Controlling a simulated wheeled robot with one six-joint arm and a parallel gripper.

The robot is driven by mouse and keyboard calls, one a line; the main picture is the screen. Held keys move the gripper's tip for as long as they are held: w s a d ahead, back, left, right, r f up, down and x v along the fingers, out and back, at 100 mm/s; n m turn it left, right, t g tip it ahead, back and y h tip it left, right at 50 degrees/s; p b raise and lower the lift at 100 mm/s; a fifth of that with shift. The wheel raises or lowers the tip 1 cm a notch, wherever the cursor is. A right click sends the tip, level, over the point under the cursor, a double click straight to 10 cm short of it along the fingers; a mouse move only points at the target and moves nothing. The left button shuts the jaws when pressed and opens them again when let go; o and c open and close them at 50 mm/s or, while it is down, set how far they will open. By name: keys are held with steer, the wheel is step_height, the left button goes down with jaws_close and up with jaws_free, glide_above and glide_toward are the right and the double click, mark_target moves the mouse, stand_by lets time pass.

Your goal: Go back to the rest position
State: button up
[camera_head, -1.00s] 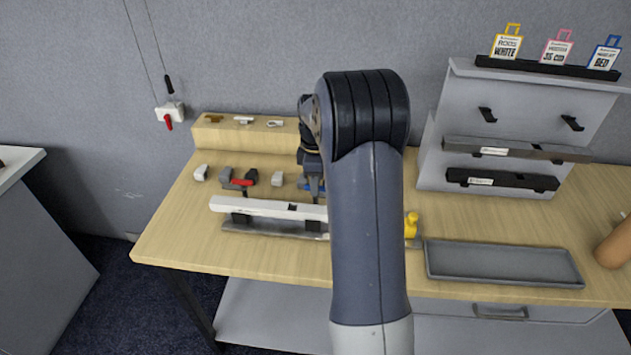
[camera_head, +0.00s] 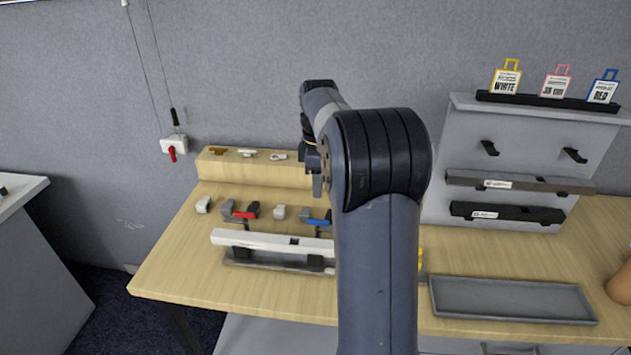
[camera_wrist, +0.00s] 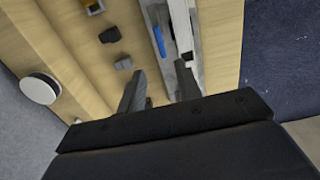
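My gripper (camera_head: 318,183) hangs above the table beside my raised arm, partly hidden by it in the head view. In the wrist view the two fingers (camera_wrist: 160,85) stand apart with nothing held between them. Below them lie a blue-handled tool (camera_wrist: 160,42) and a long white bar (camera_wrist: 184,22), both clear of the fingertips. In the head view the white bar (camera_head: 262,241) rests on a grey fixture (camera_head: 240,262). The blue-handled tool (camera_head: 318,223) lies behind it, near a red-handled one (camera_head: 246,214).
A wooden ledge (camera_head: 220,170) with small parts runs along the table's back. A grey stand (camera_head: 460,210) with dark bars and tags is at the right, behind a grey tray (camera_head: 510,299). A red-and-white switch (camera_head: 173,147) is on the wall. Table front left is clear.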

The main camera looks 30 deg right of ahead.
mark_target(318, 220)
steer(key=shift+f, duration=0.15)
step_height(318, 220, down, 10)
steer(key=shift+f+p, duration=0.15)
steer(key=shift+p, duration=0.45)
steer(key=shift+f, duration=0.15)
steer(key=shift+m, duration=0.3)
